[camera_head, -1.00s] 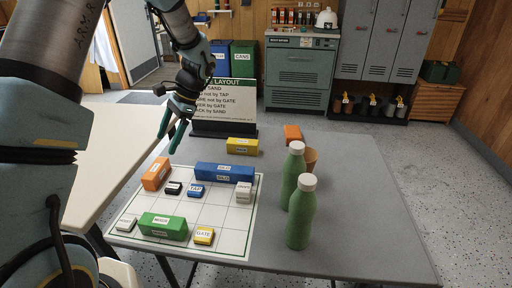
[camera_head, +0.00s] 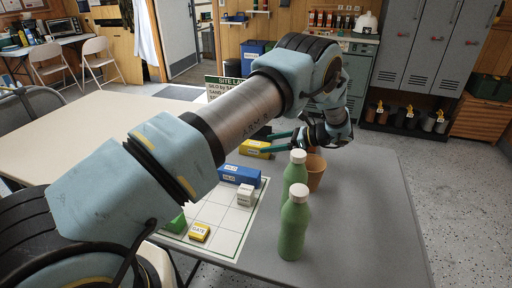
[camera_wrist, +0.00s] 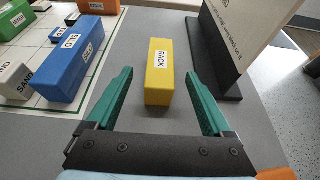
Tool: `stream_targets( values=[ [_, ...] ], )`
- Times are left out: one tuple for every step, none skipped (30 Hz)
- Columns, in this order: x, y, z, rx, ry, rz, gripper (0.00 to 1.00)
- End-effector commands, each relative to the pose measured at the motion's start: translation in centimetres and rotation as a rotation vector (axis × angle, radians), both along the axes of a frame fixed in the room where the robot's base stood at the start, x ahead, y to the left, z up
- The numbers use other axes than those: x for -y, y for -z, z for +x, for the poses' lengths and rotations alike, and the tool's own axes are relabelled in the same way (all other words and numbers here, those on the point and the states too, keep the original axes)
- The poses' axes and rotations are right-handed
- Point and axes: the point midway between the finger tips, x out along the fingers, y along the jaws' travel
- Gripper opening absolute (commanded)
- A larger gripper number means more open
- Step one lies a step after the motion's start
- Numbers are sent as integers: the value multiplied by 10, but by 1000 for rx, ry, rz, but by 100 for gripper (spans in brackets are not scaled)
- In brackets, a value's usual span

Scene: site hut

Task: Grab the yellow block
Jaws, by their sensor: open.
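A long yellow block (camera_head: 256,148) labelled RACK lies on the grey table behind the marked board. In the wrist view the yellow block (camera_wrist: 159,75) lies lengthwise ahead, between the lines of my two green fingers. My gripper (camera_head: 256,143) is open and points left at the block in the head view, partly overlapping it. In the wrist view my gripper (camera_wrist: 159,82) has nothing clamped, with a gap on each side of the block. I cannot tell how high the fingers are above the table. A smaller yellow block (camera_head: 199,232) labelled GATE sits on the board's front edge.
A dark-based sign (camera_wrist: 215,55) stands just right of the block in the wrist view. A blue block (camera_wrist: 70,68) is to the left.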

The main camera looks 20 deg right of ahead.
Motion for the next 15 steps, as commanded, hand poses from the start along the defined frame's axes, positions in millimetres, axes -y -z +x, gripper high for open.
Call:
stream_targets(
  values=[
    [-6,1,4,-1,-2,2,85],
    [-8,2,6,-2,-2,1,85],
    [-9,3,7,-2,-1,0,85],
    [-10,4,8,-2,-1,0,85],
    [-11,5,9,-2,-1,0,85],
    [-13,5,11,-3,-1,0,85],
    [-15,6,12,-2,-1,0,85],
    [-17,7,15,-2,-2,1,85],
    [-21,9,18,-3,-3,1,85],
    [-24,10,20,-3,-4,1,85],
    [-27,12,23,-3,-4,1,85],
    [-32,14,27,-4,-4,2,85],
    [-35,17,30,-4,-4,1,85],
    [-38,19,32,-2,-4,-1,85],
    [-41,21,35,-1,-3,-1,85]
  ],
)
